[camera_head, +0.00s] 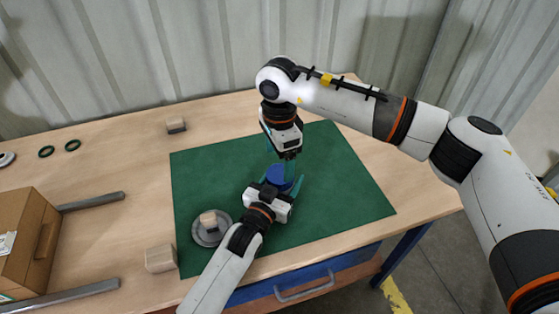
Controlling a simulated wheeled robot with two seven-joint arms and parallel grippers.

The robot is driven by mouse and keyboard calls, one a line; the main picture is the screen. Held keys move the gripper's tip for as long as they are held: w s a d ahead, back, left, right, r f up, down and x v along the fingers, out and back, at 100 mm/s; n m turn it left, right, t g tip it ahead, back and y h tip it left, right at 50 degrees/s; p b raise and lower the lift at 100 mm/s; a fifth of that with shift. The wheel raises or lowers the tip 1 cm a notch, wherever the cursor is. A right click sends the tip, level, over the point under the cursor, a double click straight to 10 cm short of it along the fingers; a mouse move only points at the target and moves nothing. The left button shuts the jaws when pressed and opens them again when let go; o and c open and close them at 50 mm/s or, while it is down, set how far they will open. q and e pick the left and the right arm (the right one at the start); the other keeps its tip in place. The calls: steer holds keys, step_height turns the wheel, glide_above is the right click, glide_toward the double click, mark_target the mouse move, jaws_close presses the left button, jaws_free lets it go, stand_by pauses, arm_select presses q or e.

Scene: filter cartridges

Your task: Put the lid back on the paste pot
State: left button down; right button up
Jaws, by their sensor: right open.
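A blue round thing, which I take for the paste pot (276,173), stands on the green mat (340,180) near its middle. My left gripper (280,183) comes from the front, with its teal fingers on both sides of the pot, seemingly closed on it. My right gripper (281,153) is open and points down just above the pot; its fingers partly overlap the pot's top. I cannot tell whether the lid is on the pot or between the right fingers.
A grey round dish (222,237) with a beige block (208,219) on it lies at the mat's front left. Other beige blocks stand at the front (160,258) and back (176,125). A cardboard box (22,240) between grey rails is at left. The mat's right side is clear.

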mark_target(280, 174)
steer(key=shift+c, duration=0.3)
step_height(280, 174, up, 4)
steer(key=n, duration=0.3)
steer(key=shift+s+d+f, duration=0.1)
steer(key=shift+s+f, duration=0.05)
steer(key=shift+f, duration=0.1)
steer(key=shift+f, duration=4.05)
